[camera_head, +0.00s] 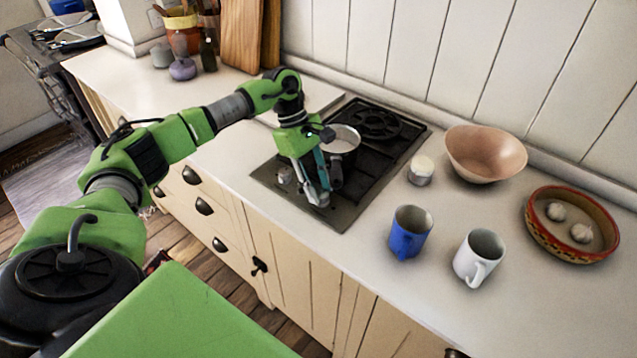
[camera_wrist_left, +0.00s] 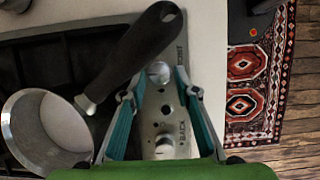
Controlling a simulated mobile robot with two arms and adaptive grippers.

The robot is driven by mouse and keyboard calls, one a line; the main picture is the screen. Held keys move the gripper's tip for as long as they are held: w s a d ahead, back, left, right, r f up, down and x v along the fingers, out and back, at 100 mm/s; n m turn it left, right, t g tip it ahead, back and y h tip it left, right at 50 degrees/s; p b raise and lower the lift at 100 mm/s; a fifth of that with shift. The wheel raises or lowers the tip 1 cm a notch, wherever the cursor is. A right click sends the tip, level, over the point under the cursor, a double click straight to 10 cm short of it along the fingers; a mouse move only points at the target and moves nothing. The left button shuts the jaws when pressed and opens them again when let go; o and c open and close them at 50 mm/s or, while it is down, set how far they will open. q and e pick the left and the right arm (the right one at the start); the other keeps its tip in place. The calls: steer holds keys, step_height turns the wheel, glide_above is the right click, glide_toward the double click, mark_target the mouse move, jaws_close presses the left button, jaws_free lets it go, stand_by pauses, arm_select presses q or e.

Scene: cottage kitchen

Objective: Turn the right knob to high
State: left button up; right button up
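The right knob (camera_wrist_left: 158,72) is a small silvery knob on the hob's metal control strip; in the head view it shows by my fingertips (camera_head: 320,199). The other knob (camera_wrist_left: 165,146) is nearer my palm in the wrist view and left of the gripper in the head view (camera_head: 285,176). My left gripper (camera_head: 320,192) points down at the strip. Its fingers are apart, one on each side of the right knob in the wrist view (camera_wrist_left: 156,84); I cannot tell whether they touch it. My right gripper is not in view.
A saucepan (camera_head: 341,138) stands on the hob (camera_head: 385,150), its black handle (camera_wrist_left: 138,50) reaching over the strip close to my fingers. A small jar (camera_head: 420,171), a blue mug (camera_head: 409,232), a white mug (camera_head: 479,257), a bowl (camera_head: 485,155) and a garlic dish (camera_head: 570,248) are to the right.

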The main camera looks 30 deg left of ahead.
arm_select(q)
steer(key=shift+f, duration=0.1)
jaws_close()
